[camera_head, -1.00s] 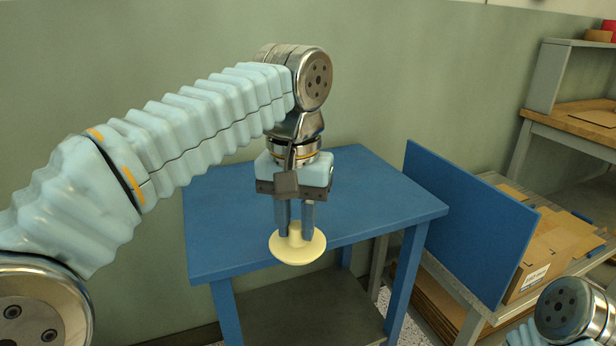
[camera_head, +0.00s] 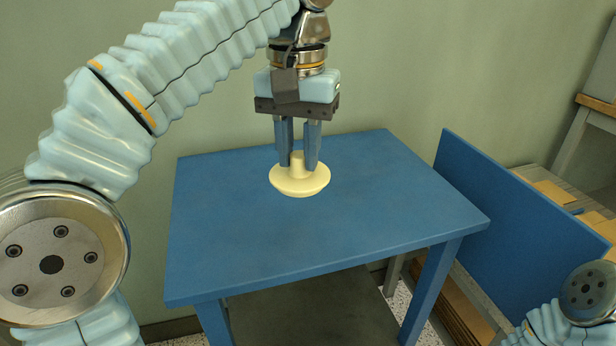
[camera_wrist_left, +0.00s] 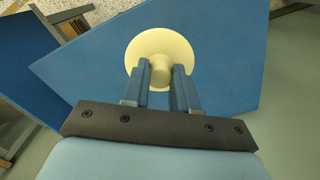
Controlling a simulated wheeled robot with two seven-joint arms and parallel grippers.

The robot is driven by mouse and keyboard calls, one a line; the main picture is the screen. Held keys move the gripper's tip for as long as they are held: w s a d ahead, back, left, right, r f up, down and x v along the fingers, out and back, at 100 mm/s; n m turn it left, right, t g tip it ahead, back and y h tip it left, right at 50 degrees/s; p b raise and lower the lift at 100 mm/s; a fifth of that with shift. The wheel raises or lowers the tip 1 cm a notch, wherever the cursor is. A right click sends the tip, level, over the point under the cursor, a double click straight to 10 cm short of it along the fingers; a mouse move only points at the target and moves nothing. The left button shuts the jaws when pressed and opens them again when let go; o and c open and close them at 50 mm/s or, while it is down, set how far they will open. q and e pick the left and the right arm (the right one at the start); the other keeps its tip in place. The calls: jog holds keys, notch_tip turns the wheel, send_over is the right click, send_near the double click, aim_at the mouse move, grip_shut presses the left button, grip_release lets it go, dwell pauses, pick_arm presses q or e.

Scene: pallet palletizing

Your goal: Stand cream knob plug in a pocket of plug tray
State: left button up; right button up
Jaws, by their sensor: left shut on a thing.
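The cream knob plug (camera_head: 299,183) is a round disc with a narrow knob on top. My left gripper (camera_head: 298,162) points down and is shut on the knob, with the disc below its fingertips. The plug appears upright over the blue table. I cannot tell whether its underside touches the table. In the left wrist view the plug (camera_wrist_left: 161,55) shows between the two blue fingers of my left gripper (camera_wrist_left: 160,78). No plug tray shows in these frames. My right gripper is out of view.
The blue table (camera_head: 240,235) has a bare top. A blue upright panel (camera_head: 510,220) stands to its right, with cardboard boxes (camera_head: 590,228) on a bench behind it. A plain wall (camera_head: 400,70) rises behind the table.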

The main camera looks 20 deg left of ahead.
pick_arm(q)
jog(key=w, duration=0.1)
jog(key=w+f, duration=0.1)
jog(key=w, duration=0.2)
jog(key=shift+w+a+f+p, duration=0.2)
jog(key=shift+a+f+p, duration=0.15)
jog(key=shift+a+f, duration=0.05)
jog(key=w+f, duration=0.1)
jog(key=f, duration=0.1)
jog(key=w+f, duration=0.2)
jog(key=f, duration=0.1)
jog(key=w+f, duration=0.1)
jog(key=f, duration=0.2)
jog(key=shift+w+a+f, duration=0.1)
jog(key=shift+w+a, duration=0.15)
jog(key=shift+a, duration=0.15)
jog(key=shift+f, duration=0.4)
jog(key=shift+f, duration=0.1)
jog(key=o, duration=0.9)
jog(key=shift+o, duration=0.2)
